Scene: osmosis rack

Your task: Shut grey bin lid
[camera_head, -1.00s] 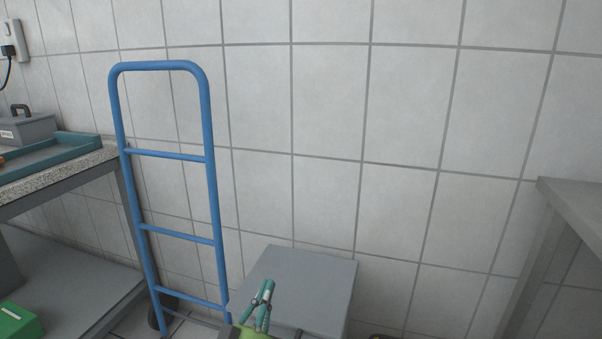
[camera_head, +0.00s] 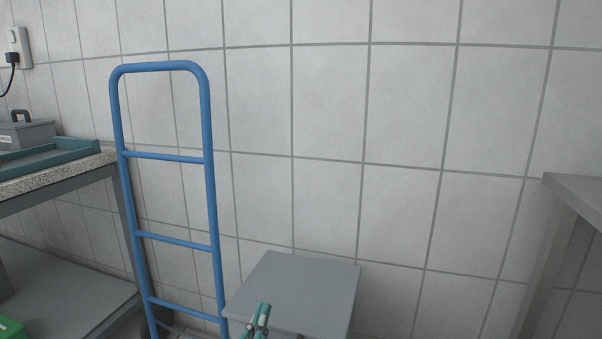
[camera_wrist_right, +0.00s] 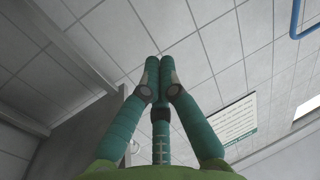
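The grey bin (camera_head: 345,331) stands against the tiled wall at the bottom centre of the head view, cut off by the lower edge. Its flat grey lid (camera_head: 300,285) lies roughly level over the bin. I cannot tell whether it is fully seated. My left gripper (camera_head: 263,305) is in front of the lid's near-left part in the picture, fingertips together and nothing seen between them. Whether it touches the lid is unclear. My right gripper (camera_wrist_right: 159,62) shows only in the right wrist view, its teal fingers closed tip to tip and empty.
A blue hand truck (camera_head: 208,200) stands just left of the bin. A workbench with a teal tray (camera_head: 60,155) and a grey case (camera_head: 27,134) is at the left. A grey table (camera_head: 575,190) edges in at the right. Bare wall lies between.

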